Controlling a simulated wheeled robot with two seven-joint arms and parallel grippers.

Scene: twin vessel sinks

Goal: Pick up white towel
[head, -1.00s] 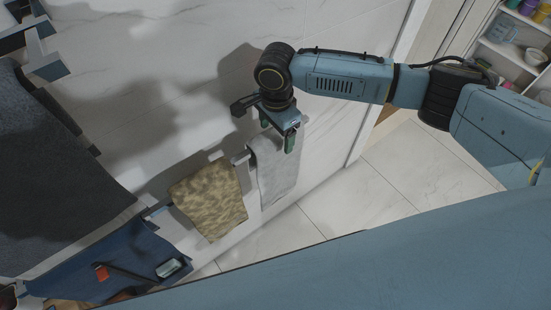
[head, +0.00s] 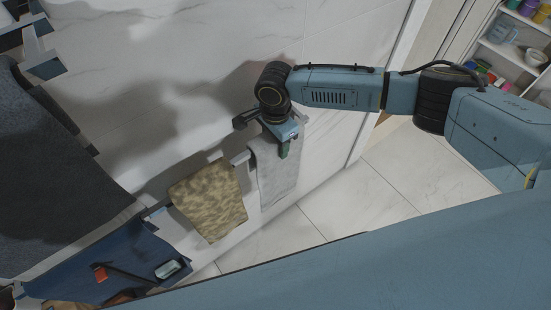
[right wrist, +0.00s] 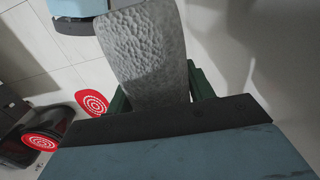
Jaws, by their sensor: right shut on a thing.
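The white towel (head: 277,178) hangs at the right end of the wall rail in the head view. Its top edge is at my right gripper (head: 281,147), whose green fingers are shut on it. In the right wrist view the towel (right wrist: 148,55), pale grey and textured, runs between the green fingers (right wrist: 158,95) and away from the gripper. The exact grip on the cloth is partly hidden by the gripper body. My left gripper is not in view.
A tan patterned towel (head: 208,202) hangs on the same rail just left of the white one. A blue tray-like surface (head: 100,262) with small items lies at the lower left. Shelves (head: 517,47) with containers stand at the upper right. The tiled floor (head: 350,205) is clear.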

